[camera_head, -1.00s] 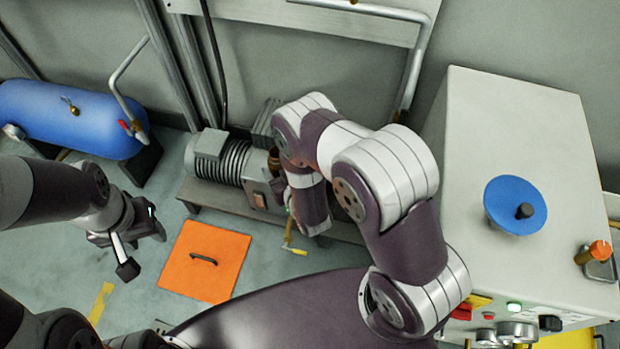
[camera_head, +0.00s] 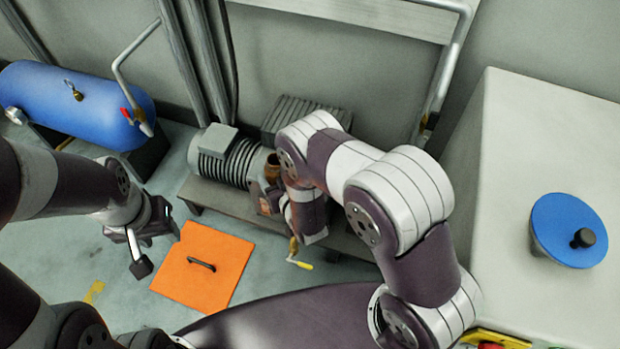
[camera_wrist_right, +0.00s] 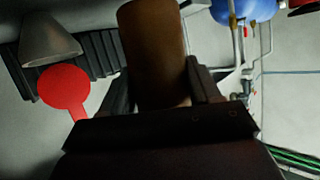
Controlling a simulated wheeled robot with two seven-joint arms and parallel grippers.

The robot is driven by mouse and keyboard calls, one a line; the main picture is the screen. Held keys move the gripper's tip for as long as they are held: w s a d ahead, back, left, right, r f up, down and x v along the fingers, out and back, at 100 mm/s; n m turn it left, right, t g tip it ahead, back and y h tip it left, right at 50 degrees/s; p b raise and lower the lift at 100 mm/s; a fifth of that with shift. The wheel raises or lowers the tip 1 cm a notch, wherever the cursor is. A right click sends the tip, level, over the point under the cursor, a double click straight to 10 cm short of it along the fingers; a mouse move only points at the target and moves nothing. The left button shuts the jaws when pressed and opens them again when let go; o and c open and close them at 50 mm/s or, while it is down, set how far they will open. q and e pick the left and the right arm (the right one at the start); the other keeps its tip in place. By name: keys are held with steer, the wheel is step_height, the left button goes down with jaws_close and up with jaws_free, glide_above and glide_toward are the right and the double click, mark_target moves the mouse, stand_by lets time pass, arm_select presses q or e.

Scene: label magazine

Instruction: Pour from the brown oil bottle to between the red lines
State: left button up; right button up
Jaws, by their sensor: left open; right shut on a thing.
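The brown oil bottle (camera_wrist_right: 155,50) stands between the fingers of my right gripper (camera_wrist_right: 158,88) in the right wrist view, and the gripper is shut on it. In the head view only a small brown part of the bottle (camera_head: 272,168) shows beside the motor; my right arm hides most of the right gripper. In the wrist view a grey cone-shaped piece (camera_wrist_right: 50,40) and a red round tab (camera_wrist_right: 63,90) are left of the bottle, apart from it. My left gripper (camera_head: 154,246) is open and empty over the floor. I cannot make out any red lines.
A ribbed motor (camera_head: 222,158) sits on a low bench behind an orange floor plate (camera_head: 203,265). A blue tank (camera_head: 80,105) is at the left. A pale cabinet with a blue handwheel (camera_head: 568,230) fills the right. A yellow-handled valve (camera_head: 300,263) hangs at the bench front.

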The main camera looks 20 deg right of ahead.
steer(key=shift+d+r+m+y, duration=0.1)
steer(key=shift+d+m+y, duration=0.05)
steer(key=shift+m+y, duration=0.15)
steer(key=shift+d+f+m+t+y+b, duration=0.15)
steer(key=shift+d+f+m+y+b, duration=0.15)
steer(key=shift+f+m+y+b, duration=0.45)
steer(key=shift+d+f+m+t+y+b, duration=0.2)
steer(key=shift+m+b, duration=0.35)
steer(key=shift+b, duration=0.6)
steer(key=shift+d+r+m, duration=0.25)
steer(key=shift+r+m, duration=0.15)
steer(key=shift+r, duration=0.1)
steer(key=shift+d+r+m+t+y, duration=0.1)
steer(key=shift+d+m+t+y, duration=0.05)
steer(key=shift+m+t+y, duration=0.15)
steer(key=shift+f+m+y+b, duration=0.3)
steer(key=shift+m+b, duration=0.3)
steer(key=shift+b, duration=0.45)
steer(key=shift+a+f+m+t+y+b, duration=0.1)
steer(key=shift+a+m+t+y+b, duration=0.15)
steer(key=shift+a+m+y+b, duration=0.35)
steer(key=shift+d+h, duration=0.2)
steer(key=shift+h, duration=0.05)
steer(key=shift+a+f+m+t+b, duration=0.15)
steer(key=shift+f+m+t+b, duration=0.15)
steer(key=shift+f+m+b, duration=0.65)
steer(key=shift+r+m+t, duration=0.5)
steer(key=shift+r+m, duration=0.35)
steer(key=shift+m, duration=0.1)
